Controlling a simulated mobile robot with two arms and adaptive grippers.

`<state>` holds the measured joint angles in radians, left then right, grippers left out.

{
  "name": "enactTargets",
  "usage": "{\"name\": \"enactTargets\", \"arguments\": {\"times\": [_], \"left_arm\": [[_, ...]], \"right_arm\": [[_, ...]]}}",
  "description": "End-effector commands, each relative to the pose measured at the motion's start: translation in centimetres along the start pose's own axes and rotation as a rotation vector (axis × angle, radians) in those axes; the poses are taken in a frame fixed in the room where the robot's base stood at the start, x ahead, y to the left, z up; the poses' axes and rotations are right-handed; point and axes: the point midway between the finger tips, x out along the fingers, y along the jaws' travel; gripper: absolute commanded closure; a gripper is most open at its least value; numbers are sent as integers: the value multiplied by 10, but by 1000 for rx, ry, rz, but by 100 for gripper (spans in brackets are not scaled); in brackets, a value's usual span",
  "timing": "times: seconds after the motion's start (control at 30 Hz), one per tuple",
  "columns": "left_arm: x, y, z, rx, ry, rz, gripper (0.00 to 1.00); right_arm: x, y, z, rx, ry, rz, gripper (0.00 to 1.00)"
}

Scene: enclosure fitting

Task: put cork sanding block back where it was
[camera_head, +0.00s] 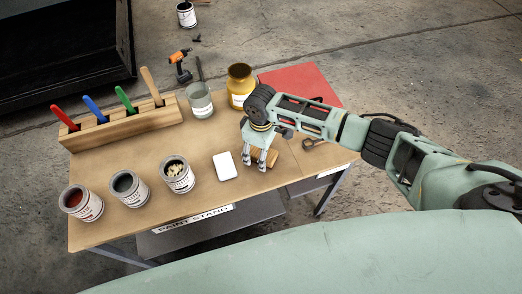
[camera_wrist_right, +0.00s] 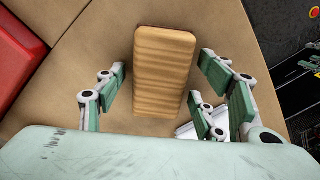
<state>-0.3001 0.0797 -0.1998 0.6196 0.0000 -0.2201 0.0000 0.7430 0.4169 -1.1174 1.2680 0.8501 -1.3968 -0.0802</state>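The cork sanding block (camera_head: 268,157) is a tan, ridged block on the table, right of a white flat box. It also shows in the right wrist view (camera_wrist_right: 165,62), lying between my right gripper's fingers with gaps visible on both sides. My right gripper (camera_head: 257,164) points down at the block and is open. In the right wrist view its fingers (camera_wrist_right: 165,85) stand apart on either side of the block. In the head view the gripper hides part of the block. My left gripper is not in view.
A white box (camera_head: 226,166) stands close left of the gripper. Several paint cans (camera_head: 178,175) line the front left. A wooden rack (camera_head: 125,127) with coloured handles, a glass jar (camera_head: 199,102) and a yellow jar (camera_head: 240,88) stand behind. A red panel (camera_head: 300,83) lies at the back right.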

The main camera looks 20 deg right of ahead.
Motion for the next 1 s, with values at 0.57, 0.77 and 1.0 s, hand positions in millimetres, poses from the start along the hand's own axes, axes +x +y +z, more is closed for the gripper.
{"name": "enactTargets", "arguments": {"times": [0.57, 0.77, 1.0], "left_arm": [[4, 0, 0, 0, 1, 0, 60], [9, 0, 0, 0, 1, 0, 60], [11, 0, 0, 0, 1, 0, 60]], "right_arm": [[-51, 1, -1, -2, 5, 2, 36], [-92, 1, -1, -1, 4, 1, 36], [-118, 0, 0, 0, 2, 0, 36]]}}
